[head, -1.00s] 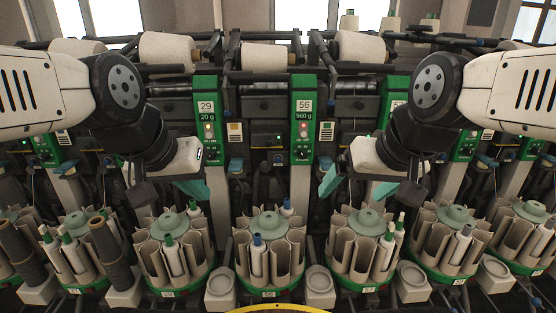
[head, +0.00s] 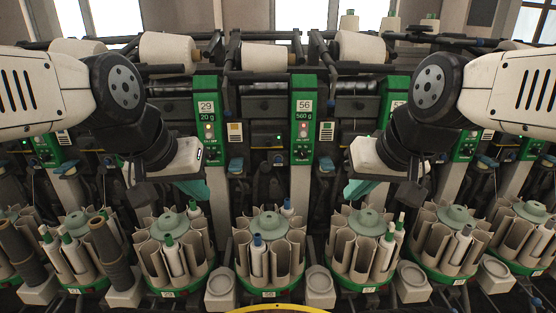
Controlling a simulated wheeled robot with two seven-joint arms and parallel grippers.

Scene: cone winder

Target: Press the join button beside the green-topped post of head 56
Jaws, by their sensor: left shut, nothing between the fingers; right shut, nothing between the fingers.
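The green-topped post of head 56 (head: 302,88) stands upright near the middle of the head view. Its panel carries a white "56" label, a "560 g" display, a small pinkish round button (head: 303,130) and a dark knob (head: 303,153) below. My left gripper (head: 193,189) is shut and empty, left of this post and in front of the lower part of head 29's post (head: 207,88). My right gripper (head: 356,190) is shut and empty, lower than the panel and to its right. Neither gripper touches the panel.
Yarn cones (head: 264,56) lie along the top. Round bobbin magazines (head: 268,224) with green bases line the front below both grippers, with pale cups (head: 319,284) between them. The space directly before head 56's panel is clear.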

